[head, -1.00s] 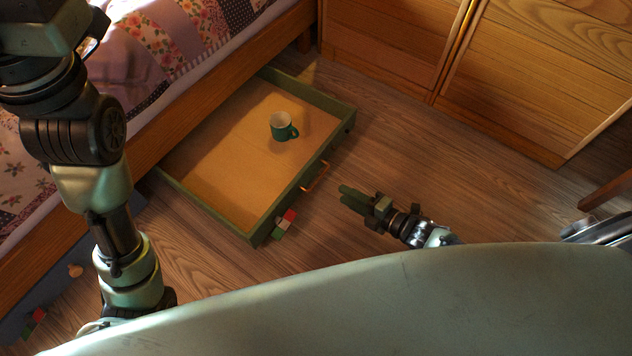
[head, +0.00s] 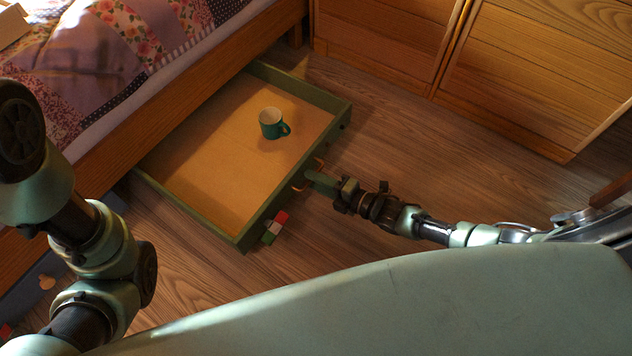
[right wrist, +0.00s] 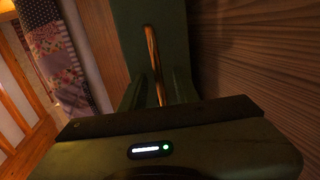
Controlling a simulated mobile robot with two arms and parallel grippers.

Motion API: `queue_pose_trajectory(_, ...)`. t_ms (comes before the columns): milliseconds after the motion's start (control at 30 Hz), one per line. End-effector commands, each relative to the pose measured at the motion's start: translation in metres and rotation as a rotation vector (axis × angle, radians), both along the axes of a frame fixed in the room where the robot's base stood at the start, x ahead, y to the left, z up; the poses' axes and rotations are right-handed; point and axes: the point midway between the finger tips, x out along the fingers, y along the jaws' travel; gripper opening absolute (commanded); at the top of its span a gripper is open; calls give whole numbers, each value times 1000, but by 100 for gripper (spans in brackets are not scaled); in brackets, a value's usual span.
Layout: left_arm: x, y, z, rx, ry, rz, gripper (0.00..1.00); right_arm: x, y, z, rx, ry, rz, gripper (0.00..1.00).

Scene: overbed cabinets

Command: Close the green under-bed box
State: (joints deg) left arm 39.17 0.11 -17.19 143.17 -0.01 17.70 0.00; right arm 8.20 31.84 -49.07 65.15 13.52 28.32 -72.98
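The green under-bed box (head: 262,213) is pulled out from under the bed, its wooden floor showing. A dark green mug (head: 271,124) stands upright inside it. My right gripper (head: 314,181) is at the box's front, at the copper-coloured handle (head: 297,187), whose ends show on either side of the fingers. In the right wrist view, the handle (right wrist: 154,55) runs between the two fingers, which look apart, with the green box front (right wrist: 128,30) just ahead. My left arm comes in at the left, but its gripper is out of view.
Red, white and green blocks (head: 275,226) lie on the floor beside the box's near front corner. The wooden bed rail (head: 180,110) runs above the box. Wooden cabinets (head: 385,45) stand at the back right. The floor between them and the box is clear.

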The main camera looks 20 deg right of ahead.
Motion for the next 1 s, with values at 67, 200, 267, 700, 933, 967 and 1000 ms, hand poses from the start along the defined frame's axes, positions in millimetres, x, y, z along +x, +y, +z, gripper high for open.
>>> queue_pose_trajectory(67, 0, 0, 1, 0, 0, 0, 87, 0, 0, 0, 0, 0, 0, 31)
queue_pose_trajectory(200, 0, 0, 0, 0, 0, 0, 87, 0, 0, 1, 0, 0, 0, 20)
queue_pose_trajectory(267, 0, 0, 0, 0, 0, 0, 87, 0, 0, 1, 0, 0, 0, 3)
queue_pose_trajectory(700, 0, 0, 0, 1, 1, -1, 87, 0, 0, 0, -1, 1, 0, 0)
queue_pose_trajectory(933, 0, 0, 0, 1, 1, -1, 87, 0, -1, 0, -1, 1, 0, 0)
queue_pose_trajectory(967, 0, 0, 0, 1, 1, -1, 87, 0, -1, 0, -1, 1, 0, 0)
queue_pose_trajectory(1000, 0, 0, 0, 1, 1, -1, 87, 0, -1, 0, -1, 2, 0, 0)
